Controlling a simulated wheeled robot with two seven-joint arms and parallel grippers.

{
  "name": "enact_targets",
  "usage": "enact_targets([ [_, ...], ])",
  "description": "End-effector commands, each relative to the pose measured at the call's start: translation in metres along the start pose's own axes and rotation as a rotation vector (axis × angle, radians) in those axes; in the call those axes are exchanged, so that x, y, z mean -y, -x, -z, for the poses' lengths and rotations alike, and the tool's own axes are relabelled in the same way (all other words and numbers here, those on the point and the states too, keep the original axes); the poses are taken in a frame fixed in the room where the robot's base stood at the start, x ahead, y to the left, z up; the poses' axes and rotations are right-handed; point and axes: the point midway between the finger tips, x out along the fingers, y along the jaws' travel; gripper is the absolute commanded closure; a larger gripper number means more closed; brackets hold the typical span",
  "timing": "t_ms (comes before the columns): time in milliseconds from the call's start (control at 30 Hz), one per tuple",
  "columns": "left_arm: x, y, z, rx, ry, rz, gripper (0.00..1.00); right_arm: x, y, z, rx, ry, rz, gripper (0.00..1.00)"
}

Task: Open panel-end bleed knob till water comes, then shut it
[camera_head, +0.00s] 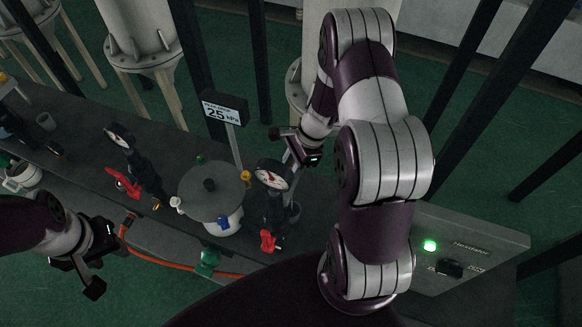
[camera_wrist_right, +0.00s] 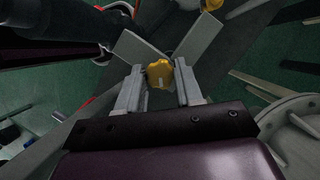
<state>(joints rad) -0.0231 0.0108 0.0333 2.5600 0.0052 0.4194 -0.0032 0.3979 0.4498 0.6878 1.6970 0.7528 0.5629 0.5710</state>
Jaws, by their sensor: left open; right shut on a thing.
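In the wrist view, a yellow knob (camera_wrist_right: 159,74) sits between the two fingers of my right gripper (camera_wrist_right: 160,88), which is shut on it. In the head view my right gripper (camera_head: 287,150) is behind the right pressure gauge (camera_head: 271,174), and the knob it holds is hidden. Another yellow knob (camera_head: 246,177) shows beside the grey-lidded round vessel (camera_head: 213,192). A further yellow part is at the top edge of the wrist view (camera_wrist_right: 210,4). I see no water coming out. My left gripper (camera_head: 110,270) is open and empty at the lower left, off the bench's front edge.
A second gauge (camera_head: 119,136) and red valve handles (camera_head: 268,241) stand along the dark bench. An orange hose (camera_head: 165,262) runs along its front. A sign (camera_head: 224,107) reads 25 kPa. A control panel (camera_head: 480,240) with a lit green lamp (camera_head: 430,246) is at right.

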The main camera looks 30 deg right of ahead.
Motion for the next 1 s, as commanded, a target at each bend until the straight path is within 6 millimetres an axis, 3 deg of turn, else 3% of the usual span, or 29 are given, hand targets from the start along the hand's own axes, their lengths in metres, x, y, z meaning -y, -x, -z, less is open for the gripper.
enact_targets([
  [600, 0.000, -0.040, -0.005, 0.000, 0.000, 0.000, 0.57, -0.003, -0.003, 0.001, -0.002, -0.507, 0.212, 0.95],
  [1000, 0.000, -0.053, -0.006, 0.000, 0.000, 0.000, 0.57, -0.005, -0.002, 0.000, -0.002, -0.692, 0.287, 0.95],
])
